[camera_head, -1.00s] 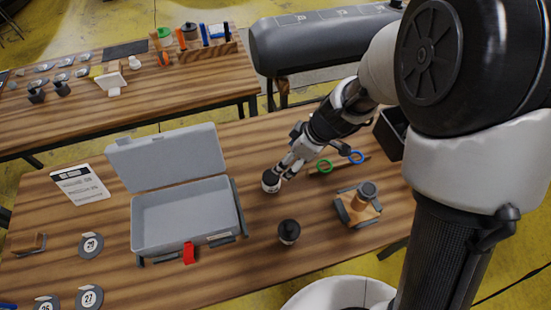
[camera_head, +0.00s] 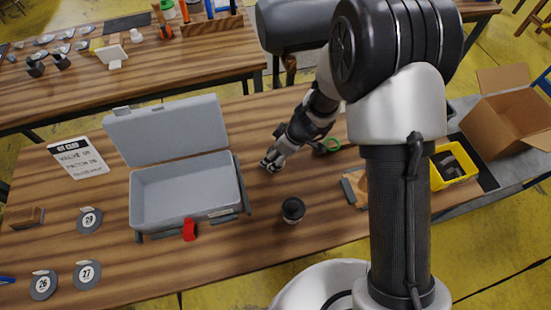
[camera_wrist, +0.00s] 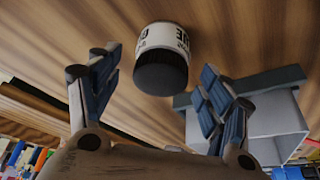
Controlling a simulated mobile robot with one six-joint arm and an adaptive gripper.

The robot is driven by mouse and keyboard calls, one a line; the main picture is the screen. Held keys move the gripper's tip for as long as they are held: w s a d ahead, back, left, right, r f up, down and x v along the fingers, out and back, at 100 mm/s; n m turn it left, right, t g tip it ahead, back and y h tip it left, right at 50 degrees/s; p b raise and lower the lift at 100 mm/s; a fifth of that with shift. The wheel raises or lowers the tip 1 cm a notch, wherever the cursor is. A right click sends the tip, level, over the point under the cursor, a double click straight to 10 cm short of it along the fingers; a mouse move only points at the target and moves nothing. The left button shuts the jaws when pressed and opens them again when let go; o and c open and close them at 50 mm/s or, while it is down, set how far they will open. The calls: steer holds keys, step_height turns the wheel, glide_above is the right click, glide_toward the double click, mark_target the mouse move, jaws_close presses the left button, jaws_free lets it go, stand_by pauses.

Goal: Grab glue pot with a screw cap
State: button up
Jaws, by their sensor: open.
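The glue pot (camera_head: 292,209) stands upright on the wooden table, right of the open grey case, with its dark cap on top. In the wrist view the pot (camera_wrist: 162,60) shows its black cap and a white label with dark letters, partly readable. My gripper (camera_head: 270,166) is above the table behind the pot, slightly to its left, and apart from it. In the wrist view my gripper (camera_wrist: 158,68) has its fingers spread wide, one to each side of the pot, with nothing held.
The open grey case (camera_head: 185,220) stands close on the left. A wooden block (camera_head: 356,187) is right of the pot, partly hidden by my arm. The table front between case and pot is clear.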

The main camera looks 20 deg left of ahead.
steer(key=shift+a+f, duration=0.15)
steer(key=shift+f, duration=0.3)
steer(key=c, duration=1.2)
steer(key=shift+o, duration=0.2)
steer(key=shift+r, duration=0.15)
